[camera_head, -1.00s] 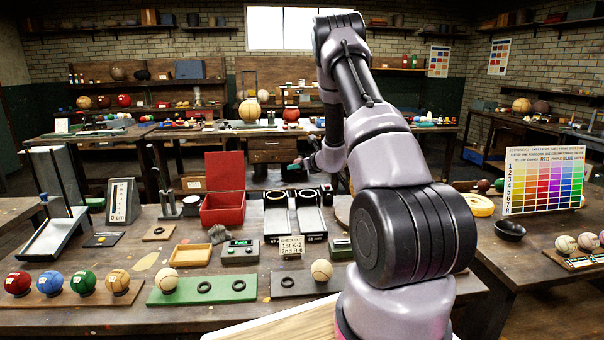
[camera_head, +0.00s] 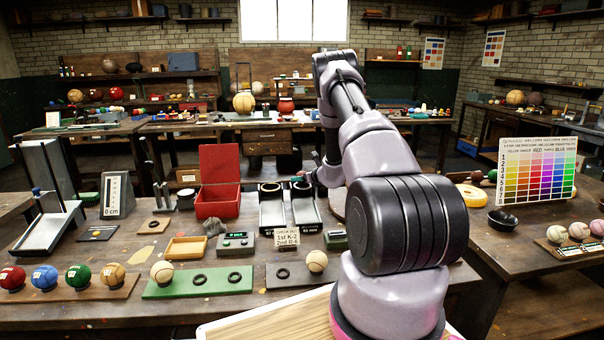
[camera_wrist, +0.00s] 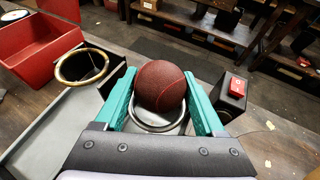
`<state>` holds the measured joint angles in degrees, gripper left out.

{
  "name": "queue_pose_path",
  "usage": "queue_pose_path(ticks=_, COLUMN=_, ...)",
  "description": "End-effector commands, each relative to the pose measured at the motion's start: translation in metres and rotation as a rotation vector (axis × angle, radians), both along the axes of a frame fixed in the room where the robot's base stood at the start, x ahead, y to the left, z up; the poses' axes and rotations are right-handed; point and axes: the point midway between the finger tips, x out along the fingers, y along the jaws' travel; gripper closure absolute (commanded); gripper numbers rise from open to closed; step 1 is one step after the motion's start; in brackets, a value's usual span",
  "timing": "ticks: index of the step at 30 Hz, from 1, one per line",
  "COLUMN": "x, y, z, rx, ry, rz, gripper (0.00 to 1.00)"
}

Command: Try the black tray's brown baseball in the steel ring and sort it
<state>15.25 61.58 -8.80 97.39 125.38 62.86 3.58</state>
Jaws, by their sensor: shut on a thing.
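In the wrist view the brown ball (camera_wrist: 160,86) with a dark red seam sits between the teal fingers of my gripper (camera_wrist: 160,78), which is shut on it. The steel ring (camera_wrist: 158,126) is directly beneath the ball; the ball hides its far part, so I cannot tell whether they touch. In the head view the steel ring (camera_head: 300,187) tops the right-hand chute, and my gripper (camera_head: 298,180) is just at it, mostly hidden by the arm. The black tray (camera_head: 302,279) lies at the front with a cream ball and a dark ring.
A brass ring (camera_wrist: 82,66) stands left of the steel one, beside an open red box (camera_head: 218,203). A sign (camera_head: 287,240) and a small display unit (camera_head: 235,241) stand in front. A green tray (camera_head: 212,287) and a row of coloured balls lie at front left.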

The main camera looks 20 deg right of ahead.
Motion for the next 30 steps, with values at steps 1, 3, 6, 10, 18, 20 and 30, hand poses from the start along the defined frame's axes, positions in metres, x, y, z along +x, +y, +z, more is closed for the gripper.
queue_pose_path(ticks=1, x=0.0002, y=-0.0001, z=-0.0022, rx=0.0, ry=-0.001, rz=0.0, gripper=0.88)
queue_pose_path(ticks=3, x=0.0002, y=-0.0001, z=-0.0043, rx=0.0, ry=-0.001, rz=0.0, gripper=0.88)
queue_pose_path(ticks=6, x=0.0002, y=0.0, z=-0.0058, rx=0.0, ry=-0.001, rz=0.0, gripper=0.88)
queue_pose_path(ticks=10, x=0.0001, y=0.0, z=-0.006, rx=0.0, ry=-0.002, rz=0.0, gripper=0.88)
queue_pose_path(ticks=18, x=0.0, y=0.0, z=-0.006, rx=0.0, ry=-0.001, rz=0.0, gripper=0.0)
queue_pose_path(ticks=20, x=0.0, y=0.0001, z=-0.0061, rx=0.0, ry=-0.001, rz=0.0, gripper=0.0)
queue_pose_path(ticks=30, x=-0.0001, y=0.0001, z=-0.0062, rx=0.0, ry=0.0, rz=0.0, gripper=0.0)
